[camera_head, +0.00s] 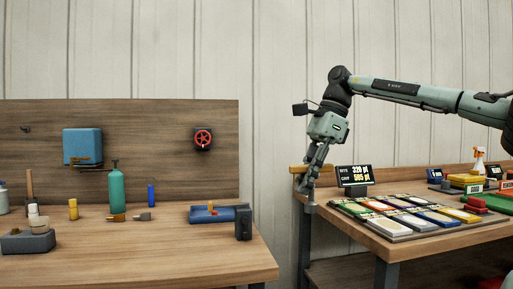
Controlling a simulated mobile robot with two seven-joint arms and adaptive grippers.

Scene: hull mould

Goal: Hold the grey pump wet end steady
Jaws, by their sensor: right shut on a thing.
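My right gripper (307,189) reaches down from the arm at the right, over the gap between the two benches. It is shut on a small grey piece (310,207), which looks like the grey pump wet end. The piece is small in view and partly hidden by the fingers. It shows just below the fingertips, close to the left corner of the right bench; I cannot tell whether it touches the bench. My left gripper is not in view.
The left bench (160,261) carries a green bottle (117,190), a blue tool with a dark block (243,222) and a grey block (28,242). The right bench (405,246) holds a tray of coloured cards, a display (354,176) and a spray bottle (478,160).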

